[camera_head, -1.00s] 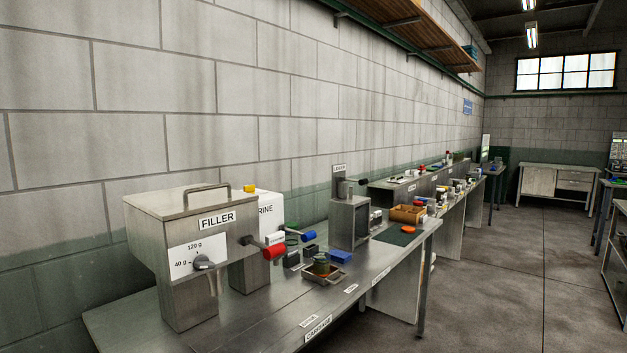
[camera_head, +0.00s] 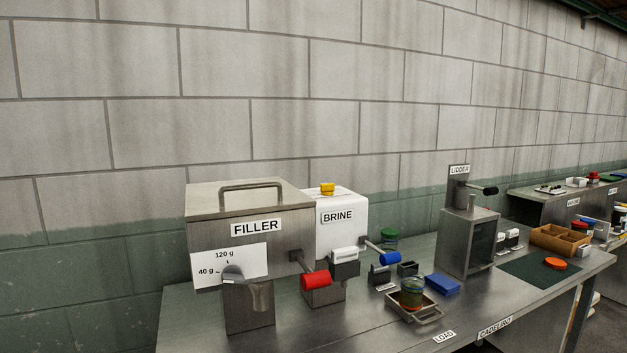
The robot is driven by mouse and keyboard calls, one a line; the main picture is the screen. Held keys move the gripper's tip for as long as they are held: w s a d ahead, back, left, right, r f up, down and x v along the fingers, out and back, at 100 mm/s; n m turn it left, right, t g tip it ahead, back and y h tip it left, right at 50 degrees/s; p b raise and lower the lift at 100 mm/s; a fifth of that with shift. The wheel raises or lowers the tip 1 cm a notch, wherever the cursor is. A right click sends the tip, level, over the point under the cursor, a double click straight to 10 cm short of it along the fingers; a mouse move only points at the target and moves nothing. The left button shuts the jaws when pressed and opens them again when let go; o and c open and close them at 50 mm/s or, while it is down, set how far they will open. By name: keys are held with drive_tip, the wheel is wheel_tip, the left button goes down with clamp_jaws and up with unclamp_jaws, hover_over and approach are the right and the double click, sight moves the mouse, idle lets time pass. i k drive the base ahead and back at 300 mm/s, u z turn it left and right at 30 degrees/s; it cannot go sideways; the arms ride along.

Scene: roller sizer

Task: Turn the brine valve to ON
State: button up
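The white BRINE box (camera_head: 345,213) stands behind and right of the steel FILLER machine (camera_head: 250,215) on the metal bench. A yellow knob (camera_head: 327,189) sits on top of the box. A lever with a blue grip (camera_head: 390,258) sticks out from its right side toward the front. Which of these is the brine valve, and its setting, I cannot tell; no ON mark is readable. A white part (camera_head: 345,254) with a dark base sits at the box's lower front. My gripper is not in view.
The FILLER's red-gripped lever (camera_head: 316,280) juts out in front of the BRINE box. A jar (camera_head: 411,292) stands in a metal tray (camera_head: 427,316), with a blue block (camera_head: 443,284) beside it. The LIDDER (camera_head: 470,240) stands to the right. The bench front (camera_head: 390,335) is mostly clear.

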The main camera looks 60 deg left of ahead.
sight(327, 189)
drive_tip(key=u, duration=0.65)
drive_tip(key=i, duration=0.8)
drive_tip(key=u, duration=0.85)
